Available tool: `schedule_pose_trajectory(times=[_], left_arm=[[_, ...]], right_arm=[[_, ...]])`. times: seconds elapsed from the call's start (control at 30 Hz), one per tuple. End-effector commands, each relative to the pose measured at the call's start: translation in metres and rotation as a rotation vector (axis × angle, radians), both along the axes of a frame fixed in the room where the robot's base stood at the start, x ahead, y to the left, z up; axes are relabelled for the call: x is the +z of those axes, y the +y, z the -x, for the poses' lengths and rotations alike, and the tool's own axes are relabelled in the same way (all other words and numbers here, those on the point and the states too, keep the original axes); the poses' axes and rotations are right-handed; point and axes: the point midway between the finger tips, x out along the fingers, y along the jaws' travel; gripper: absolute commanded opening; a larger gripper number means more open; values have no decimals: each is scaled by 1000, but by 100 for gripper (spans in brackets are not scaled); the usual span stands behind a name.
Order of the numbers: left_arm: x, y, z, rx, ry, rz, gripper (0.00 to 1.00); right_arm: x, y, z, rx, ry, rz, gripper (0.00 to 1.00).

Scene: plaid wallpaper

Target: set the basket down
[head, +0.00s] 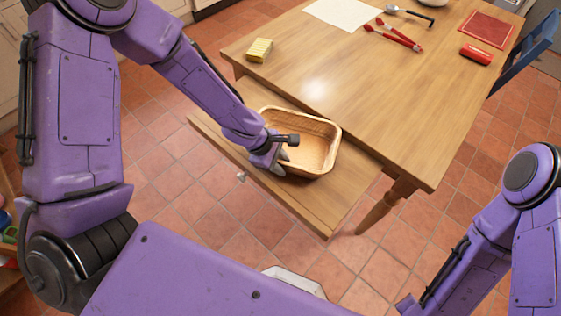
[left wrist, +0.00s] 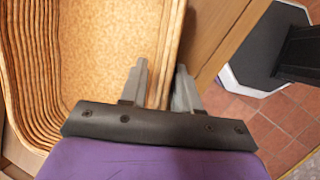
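The basket (head: 318,135) is a tan woven, rounded rectangular one, and it looks empty. My left gripper (head: 284,147) is at the basket's near left side. In the left wrist view the left gripper's fingers (left wrist: 160,82) stand on either side of the basket's wall (left wrist: 166,45), one inside and one outside, closed on it. The basket's inside floor also shows in that view. My right gripper is out of view; only part of the right arm shows.

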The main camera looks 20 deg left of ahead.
Motion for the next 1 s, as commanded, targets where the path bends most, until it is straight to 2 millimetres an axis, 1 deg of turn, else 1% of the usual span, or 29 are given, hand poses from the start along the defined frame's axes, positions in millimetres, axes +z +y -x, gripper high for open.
schedule_pose_trajectory(times=[0.27,0.37,0.47,0.6,0.7,0.83,0.9,1.0], left_arm=[[1,0,0,0,0,0,38],[8,2,0,0,-2,-1,38],[27,8,3,-1,-5,-2,38],[62,22,10,0,-6,-2,38],[84,32,15,0,-5,-2,38],[104,41,20,1,-3,-2,38],[109,43,22,-1,-2,0,38],[112,45,23,0,0,-1,38]], right_arm=[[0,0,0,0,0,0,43],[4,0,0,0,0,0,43],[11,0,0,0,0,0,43],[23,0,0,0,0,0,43],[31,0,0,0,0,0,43],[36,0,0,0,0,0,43],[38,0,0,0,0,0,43],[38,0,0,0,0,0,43]])
